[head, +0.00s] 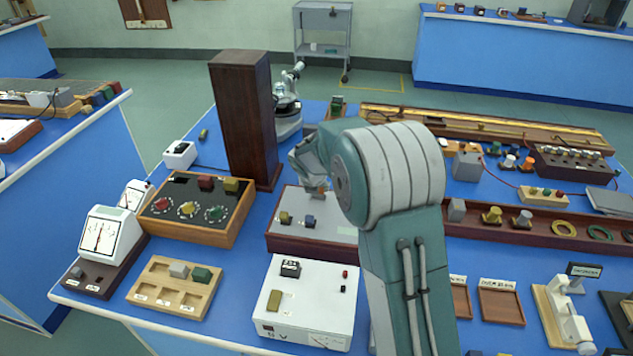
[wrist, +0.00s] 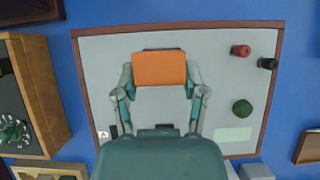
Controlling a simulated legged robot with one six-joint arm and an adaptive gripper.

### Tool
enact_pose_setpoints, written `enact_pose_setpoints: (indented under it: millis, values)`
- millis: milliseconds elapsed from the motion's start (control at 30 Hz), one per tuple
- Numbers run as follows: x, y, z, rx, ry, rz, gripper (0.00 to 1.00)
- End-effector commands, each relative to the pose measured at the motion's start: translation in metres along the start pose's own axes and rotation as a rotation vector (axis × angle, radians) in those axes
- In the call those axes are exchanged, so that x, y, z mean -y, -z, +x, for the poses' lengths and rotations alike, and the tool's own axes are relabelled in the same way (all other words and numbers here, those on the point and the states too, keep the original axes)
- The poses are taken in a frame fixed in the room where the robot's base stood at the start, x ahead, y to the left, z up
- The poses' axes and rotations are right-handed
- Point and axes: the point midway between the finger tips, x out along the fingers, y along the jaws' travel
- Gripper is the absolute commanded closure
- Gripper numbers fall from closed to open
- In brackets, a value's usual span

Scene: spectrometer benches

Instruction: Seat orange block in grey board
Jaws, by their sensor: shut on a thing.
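The orange block (wrist: 159,68) is held between the two fingers of my gripper (wrist: 159,80) in the wrist view. In the head view only a small bit of orange (head: 318,190) shows below my gripper (head: 312,172). The grey board (head: 335,232) has a dark wood frame and lies beneath my gripper; it also shows in the wrist view (wrist: 218,75). The block appears over the board's far middle-left part. I cannot tell whether the block touches the board.
The board carries a red knob (wrist: 240,51), a black knob (wrist: 268,63) and a green knob (wrist: 242,109) at right. A tall brown box (head: 243,120) and dial box (head: 160,228) stand left.

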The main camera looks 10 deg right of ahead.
Motion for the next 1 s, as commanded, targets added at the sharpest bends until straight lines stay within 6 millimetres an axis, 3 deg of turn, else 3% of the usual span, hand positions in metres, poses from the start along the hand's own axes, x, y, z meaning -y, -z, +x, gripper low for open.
enact_pose_setpoints:
  millis: [1000]
  values:
    - [0.0, 0.021, 0.036, -0.001, 0.001, -0.002, 0.95]
